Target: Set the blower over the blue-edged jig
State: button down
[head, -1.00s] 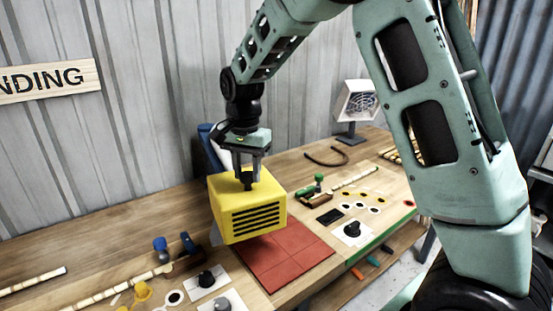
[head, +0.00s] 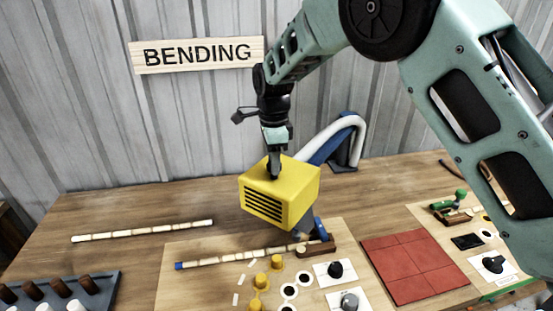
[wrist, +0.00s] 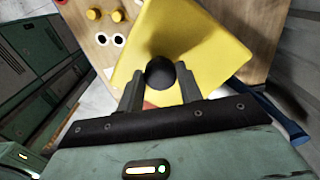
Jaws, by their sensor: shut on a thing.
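The blower is a yellow box with a black slotted grille (head: 295,185). My gripper (head: 274,168) is shut on the dark knob on its top and holds it in the air. In the wrist view my gripper (wrist: 160,88) grips that round knob, and the yellow top (wrist: 205,45) fills the middle. The blower hangs by the back right part of a light wooden jig board (head: 215,290), which has a blue-tipped cane (head: 225,259), a blue-handled clamp (head: 320,230) and yellow pegs (head: 277,262). The blower hides part of the table behind the board. No blue edge shows on the board.
A red tiled pad (head: 410,268) lies right of the jig board. A second board with a green clamp (head: 460,197) is at far right. A loose cane (head: 145,231) and dark peg rack (head: 55,295) are at left.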

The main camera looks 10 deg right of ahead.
jog(key=shift+w+a, duration=0.4)
jog(key=shift+w, duration=0.05)
jog(key=c, duration=0.9)
grip_release()
notch_tip(320, 180, up, 17)
jog(key=b, duration=0.4)
jog(key=shift+r, duration=0.2)
